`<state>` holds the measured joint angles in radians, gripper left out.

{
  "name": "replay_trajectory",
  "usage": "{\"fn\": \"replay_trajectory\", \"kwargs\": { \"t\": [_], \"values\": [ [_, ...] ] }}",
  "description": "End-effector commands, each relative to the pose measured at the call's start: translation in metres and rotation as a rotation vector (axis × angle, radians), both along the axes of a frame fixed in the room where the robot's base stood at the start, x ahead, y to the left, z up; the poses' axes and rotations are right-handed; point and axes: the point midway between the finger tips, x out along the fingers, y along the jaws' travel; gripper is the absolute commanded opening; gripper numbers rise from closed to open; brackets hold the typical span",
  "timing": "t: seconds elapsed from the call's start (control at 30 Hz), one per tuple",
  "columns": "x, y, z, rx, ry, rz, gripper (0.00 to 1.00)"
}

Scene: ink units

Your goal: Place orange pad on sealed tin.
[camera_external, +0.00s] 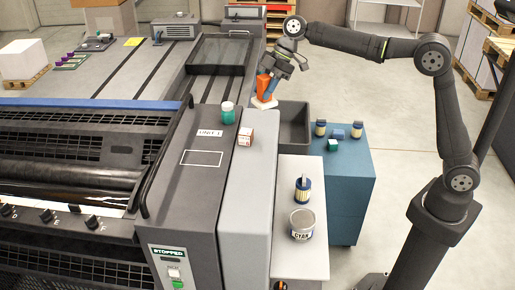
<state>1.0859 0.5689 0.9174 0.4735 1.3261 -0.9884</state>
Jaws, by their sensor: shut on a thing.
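My gripper (269,88) is at the upper middle of the view, pointing down over the printing press near the back of a dark tray. It is shut on the orange pad (262,84), an orange piece with a pale, flat base (264,103) under it. I cannot tell whether that base touches the surface below. A round tin marked CYAN (302,225), with a grey top that looks closed, stands at the front of the white cabinet. A smaller blue and cream container (303,188), with something upright at its top, stands behind it.
The dark tray (294,122) looks empty. Right of it, a blue cabinet (352,165) bears jars (320,128) (357,129) and blue (338,134) and teal (333,145) blocks. A teal jar (228,113) and a small box (245,136) stand on the press.

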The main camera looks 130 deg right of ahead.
Motion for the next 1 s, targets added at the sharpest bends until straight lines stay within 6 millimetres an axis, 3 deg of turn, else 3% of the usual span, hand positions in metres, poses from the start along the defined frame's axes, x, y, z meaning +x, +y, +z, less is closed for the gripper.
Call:
{"fn": "replay_trajectory", "kwargs": {
  "t": [0.3,0.5,0.77,1.0],
  "values": [
    [-0.036,0.104,0.002,0.002,-0.001,0.501,0.11],
    [-0.054,0.153,0.002,-0.001,-0.001,0.732,0.11],
    [-0.07,0.197,0.002,0.002,-0.001,0.929,0.11],
    [-0.07,0.194,-0.054,0.006,-0.001,0.918,0.11]
  ]
}}
